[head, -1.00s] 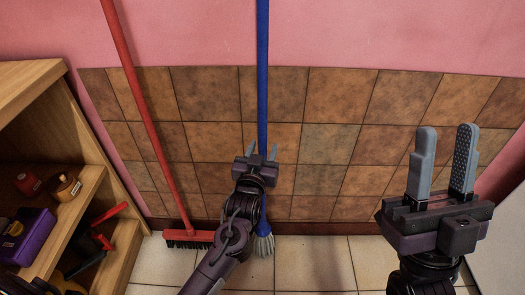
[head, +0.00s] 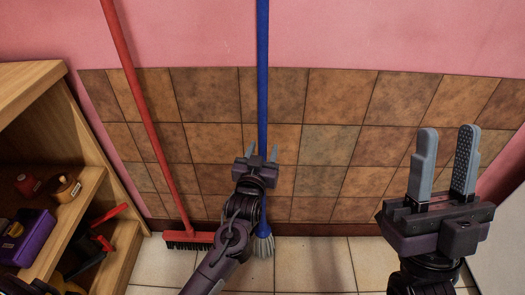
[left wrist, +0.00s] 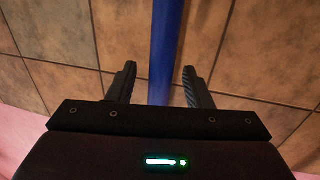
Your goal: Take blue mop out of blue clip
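The blue mop (head: 262,75) stands upright against the wall, its grey-white head (head: 263,245) on the floor. My left gripper (head: 262,152) is at the handle's lower half, in front of the tiles. In the left wrist view the blue handle (left wrist: 167,45) runs between the two fingers of the left gripper (left wrist: 159,85), with a gap on each side. The left gripper is open. My right gripper (head: 444,160) is at the right, fingers up, open and empty. The blue clip is not visible in these frames.
A red broom (head: 150,120) leans on the wall left of the mop, its brush on the floor. A wooden shelf (head: 35,85) with tools and a purple box (head: 30,238) stands at the left. The tiled wall (head: 335,145) right of the mop is clear.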

